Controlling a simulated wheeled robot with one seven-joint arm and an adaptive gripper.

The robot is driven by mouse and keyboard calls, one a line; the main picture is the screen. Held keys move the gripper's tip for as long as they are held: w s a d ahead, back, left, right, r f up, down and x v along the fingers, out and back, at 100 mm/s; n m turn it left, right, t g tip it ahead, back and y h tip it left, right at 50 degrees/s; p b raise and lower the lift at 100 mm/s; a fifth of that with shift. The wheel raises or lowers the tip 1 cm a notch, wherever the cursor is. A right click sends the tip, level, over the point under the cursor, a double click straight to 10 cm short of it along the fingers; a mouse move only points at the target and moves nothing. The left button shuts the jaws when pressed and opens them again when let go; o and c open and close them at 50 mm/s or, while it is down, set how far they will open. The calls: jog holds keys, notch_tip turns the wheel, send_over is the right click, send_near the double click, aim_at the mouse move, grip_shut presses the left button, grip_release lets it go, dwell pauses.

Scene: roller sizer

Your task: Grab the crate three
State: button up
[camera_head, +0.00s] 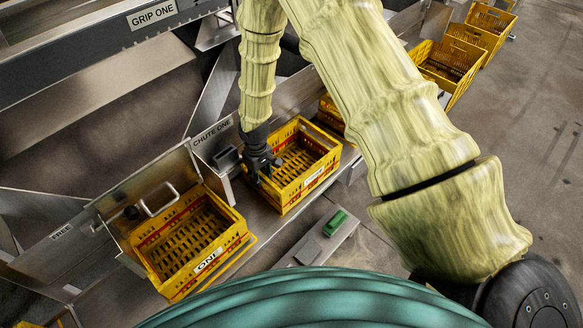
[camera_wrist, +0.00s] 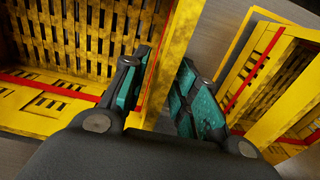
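Crate one (camera_head: 188,237), yellow and labelled ONE, stands at the lower left in the head view. A second yellow crate (camera_head: 322,178) stands just behind and right of it; the white label on its front is too small to read, so I cannot tell if it is crate three. My gripper (camera_head: 266,172) points down at this second crate's left wall. In the wrist view, my gripper (camera_wrist: 165,95) has its two teal-padded fingers on either side of a yellow crate wall (camera_wrist: 169,70). The left finger is close against the wall; a narrow gap shows at the right finger.
Another yellow crate (camera_head: 329,108) is partly hidden behind my arm. More yellow crates (camera_head: 452,64) stand along the line at the upper right. The metal chute panel CHUTE ONE (camera_head: 211,135) rises close left of my gripper. A green block (camera_head: 335,223) lies on the front ledge. Open floor lies right.

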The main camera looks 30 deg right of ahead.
grip_shut()
jog(key=shift+r, duration=0.15)
